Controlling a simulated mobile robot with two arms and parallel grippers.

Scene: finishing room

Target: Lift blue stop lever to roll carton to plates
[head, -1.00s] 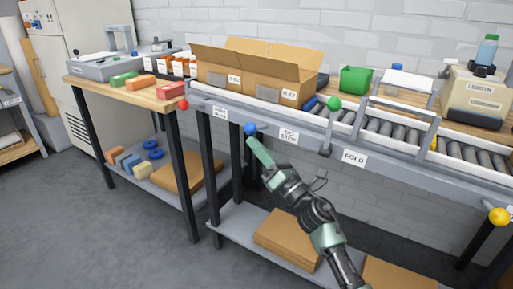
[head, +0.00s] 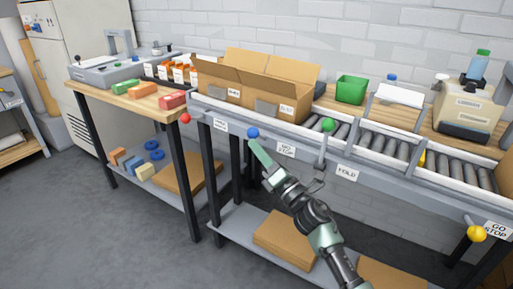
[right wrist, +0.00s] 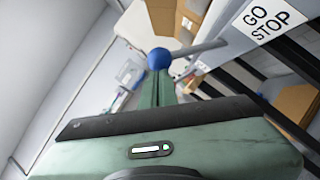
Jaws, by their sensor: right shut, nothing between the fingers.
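The blue stop lever's ball knob (head: 253,132) is at the conveyor's front, beside a GO/STOP label (head: 286,149). My right gripper (head: 257,148) is shut and empty, its tips just under the knob. In the right wrist view the blue knob (right wrist: 158,59) sits at the fingertips with its grey rod running to the right; it appears to touch them, not to be gripped. The open carton (head: 255,98) stands on the left part of the roller conveyor (head: 375,143). Plates I cannot make out for sure. My left gripper is not in view.
A red knob (head: 185,118), a green knob (head: 328,124) and a yellow knob (head: 477,233) also line the conveyor's front. A green bin (head: 351,89) stands behind the rollers. A wooden bench (head: 128,103) is at the left. The rollers right of the carton are clear.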

